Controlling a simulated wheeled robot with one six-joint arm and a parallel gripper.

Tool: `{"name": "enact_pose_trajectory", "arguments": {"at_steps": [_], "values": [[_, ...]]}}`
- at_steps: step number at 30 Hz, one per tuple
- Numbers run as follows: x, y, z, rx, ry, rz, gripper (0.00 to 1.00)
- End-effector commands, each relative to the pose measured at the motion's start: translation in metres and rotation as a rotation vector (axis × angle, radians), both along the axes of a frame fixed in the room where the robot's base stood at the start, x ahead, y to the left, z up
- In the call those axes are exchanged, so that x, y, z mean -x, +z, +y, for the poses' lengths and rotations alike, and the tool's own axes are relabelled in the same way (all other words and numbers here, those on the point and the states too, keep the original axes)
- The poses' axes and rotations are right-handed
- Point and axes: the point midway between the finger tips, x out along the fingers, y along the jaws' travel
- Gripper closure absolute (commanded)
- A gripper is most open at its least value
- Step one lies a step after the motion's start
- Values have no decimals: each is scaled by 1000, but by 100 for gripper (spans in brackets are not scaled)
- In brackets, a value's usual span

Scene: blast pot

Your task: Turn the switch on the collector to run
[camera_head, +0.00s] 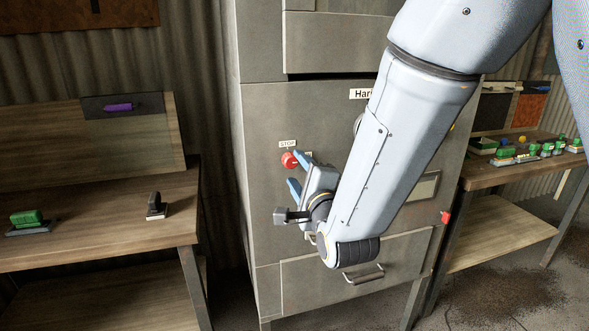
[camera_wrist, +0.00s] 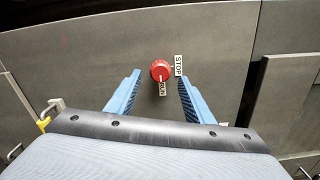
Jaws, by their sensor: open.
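The collector (camera_head: 262,110) is a tall grey metal cabinet in the middle of the head view. Its switch is a red round knob (camera_head: 289,159) on the front, under a STOP label (camera_head: 287,144). In the wrist view the knob (camera_wrist: 160,70) has the STOP label (camera_wrist: 179,65) at its right and a RUN label (camera_wrist: 162,89) below it. I cannot clearly tell which label the knob points to. My gripper (camera_head: 297,172) has blue fingers, open and empty, facing the panel close to the knob. In the wrist view the knob shows between and just beyond the fingertips (camera_wrist: 158,80).
A drawer with a handle (camera_head: 364,275) is low on the cabinet, and a red part (camera_head: 445,217) sticks out at its right edge. A wooden bench (camera_head: 100,235) stands at left, another bench (camera_head: 500,172) with several green items at right. My arm hides part of the panel.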

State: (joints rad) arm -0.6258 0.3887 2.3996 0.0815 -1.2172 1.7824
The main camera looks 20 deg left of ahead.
Motion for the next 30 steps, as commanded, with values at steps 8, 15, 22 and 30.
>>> {"name": "enact_pose_trajectory", "arguments": {"at_steps": [8, 15, 22, 30], "values": [[28, 0, -17, 0, 1, 0, 52], [31, 0, -19, 1, 0, 1, 52], [26, -7, -27, 55, -13, 10, 52], [8, -74, -115, 604, -40, 145, 52]]}}
